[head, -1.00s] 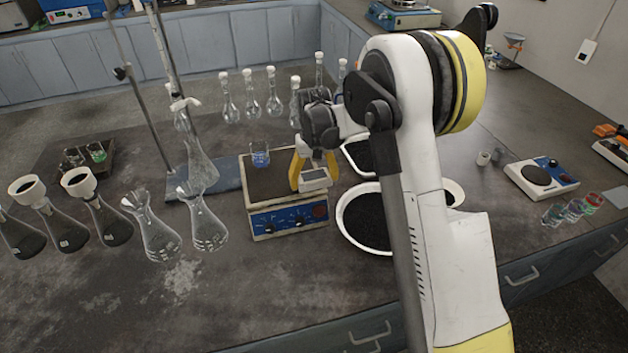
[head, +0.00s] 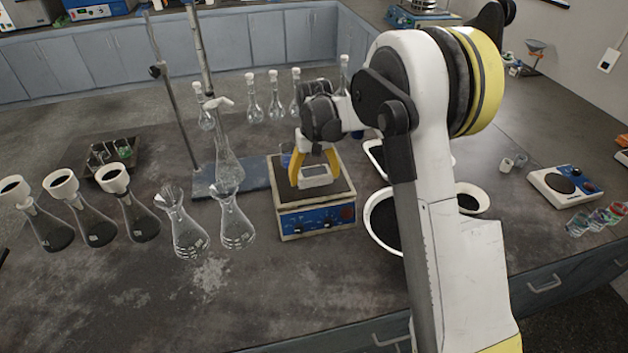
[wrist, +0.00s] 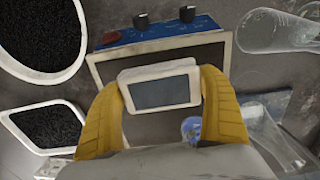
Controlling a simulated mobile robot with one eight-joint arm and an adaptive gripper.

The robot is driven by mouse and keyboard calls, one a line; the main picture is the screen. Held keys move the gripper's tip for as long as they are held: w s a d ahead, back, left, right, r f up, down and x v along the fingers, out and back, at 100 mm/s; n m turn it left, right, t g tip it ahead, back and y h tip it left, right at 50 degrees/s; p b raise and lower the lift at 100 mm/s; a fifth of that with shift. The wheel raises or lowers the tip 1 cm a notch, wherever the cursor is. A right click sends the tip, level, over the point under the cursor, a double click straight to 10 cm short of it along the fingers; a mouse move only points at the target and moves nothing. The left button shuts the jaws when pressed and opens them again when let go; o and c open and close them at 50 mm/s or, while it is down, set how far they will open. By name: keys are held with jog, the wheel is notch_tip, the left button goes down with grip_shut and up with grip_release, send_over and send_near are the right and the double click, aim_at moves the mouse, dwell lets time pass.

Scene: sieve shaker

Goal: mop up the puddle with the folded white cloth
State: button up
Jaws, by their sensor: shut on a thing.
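My gripper (head: 314,172) has its yellow fingers shut on a small white block-like thing (head: 315,182) with a grey rectangular face. It also shows in the wrist view (wrist: 160,88), between the fingers. I cannot tell whether it is the folded cloth; no other cloth is visible. The gripper is over the hotplate (head: 317,222), which has a dark top and blue front panel; I cannot tell whether the held thing touches it. No clear puddle shows. A pale, blotchy patch (head: 210,278) lies on the bench, and I cannot tell whether it is wet.
A beaker of blue liquid (wrist: 191,130) is close to the gripper, partly hidden in the head view. Glass flasks (head: 237,228) crowd the left, beside a stand base (head: 205,183). White-rimmed black-filled dishes (head: 371,232) are at right.

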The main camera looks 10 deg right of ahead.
jog(key=shift+r+p, duration=1.3)
jog(key=shift+r, duration=1.25)
